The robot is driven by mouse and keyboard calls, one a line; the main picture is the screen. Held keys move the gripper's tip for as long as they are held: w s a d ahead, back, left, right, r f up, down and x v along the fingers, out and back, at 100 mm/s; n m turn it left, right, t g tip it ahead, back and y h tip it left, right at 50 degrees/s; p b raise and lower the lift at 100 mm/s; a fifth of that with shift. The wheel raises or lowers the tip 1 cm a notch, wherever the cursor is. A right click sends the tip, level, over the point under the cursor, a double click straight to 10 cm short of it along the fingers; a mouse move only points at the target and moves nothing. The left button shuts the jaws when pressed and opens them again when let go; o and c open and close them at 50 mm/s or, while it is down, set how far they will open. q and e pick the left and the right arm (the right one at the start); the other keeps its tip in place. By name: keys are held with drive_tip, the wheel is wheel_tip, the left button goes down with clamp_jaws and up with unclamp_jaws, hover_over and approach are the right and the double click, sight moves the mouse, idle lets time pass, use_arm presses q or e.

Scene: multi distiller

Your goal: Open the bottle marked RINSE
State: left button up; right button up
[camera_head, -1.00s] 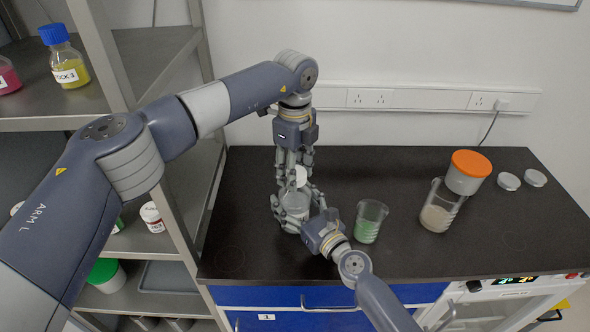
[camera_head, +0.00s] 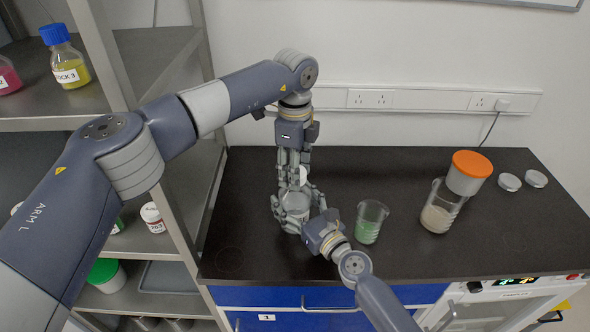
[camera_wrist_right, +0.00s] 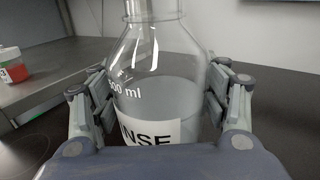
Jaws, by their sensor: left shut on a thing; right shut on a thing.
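The RINSE bottle (camera_head: 294,202) is clear, with clear liquid and a white label, and stands upright on the black bench. In the right wrist view the bottle (camera_wrist_right: 158,85) fills the middle, and its label reads "INSE". My right gripper (camera_head: 296,212) is shut around the bottle's body, with fingers on both sides in the wrist view (camera_wrist_right: 160,110). My left gripper (camera_head: 294,180) points down from above and is shut on the white cap (camera_head: 302,175) at the bottle's top. Fingers hide most of the cap, so I cannot tell how it sits on the neck.
A beaker of green liquid (camera_head: 369,222) stands close right of my right gripper. Farther right is a beaker with beige contents (camera_head: 438,212) and an orange-lidded container (camera_head: 468,172). Two round lids (camera_head: 522,180) lie at the back right. A shelf rack (camera_head: 160,65) stands at the left.

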use_arm(q)
drive_tip(key=shift+r, duration=1.05)
drive_tip(key=shift+r, duration=2)
use_arm(e)
drive_tip(key=o, duration=2.2)
drive_tip(key=shift+c, duration=0.2)
drive_tip(key=shift+s, duration=0.1)
